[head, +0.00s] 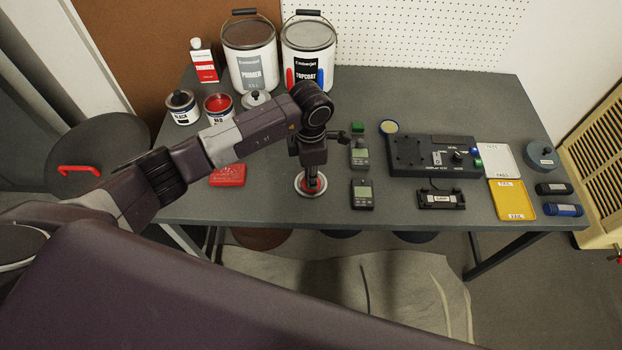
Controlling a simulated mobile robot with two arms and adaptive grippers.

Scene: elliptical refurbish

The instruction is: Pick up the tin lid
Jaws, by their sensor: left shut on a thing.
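The tin lid (299,188) is a round silver-rimmed disc with red showing on it, near the front edge of the grey table. My left gripper (312,181) points straight down over it, its fingertips at the lid's middle. The gripper is shut on the lid and hides part of it. I cannot tell whether the lid is clear of the table. An open tin of red paint (218,103) stands further back on the left. My right gripper is not in view.
A red item (227,175) lies left of the lid. Two handheld meters (362,194) (359,154) lie to its right. A dark control unit (410,160), white tray (499,160) and yellow tray (512,200) are further right. Large paint cans (249,58) (308,52) stand at the back.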

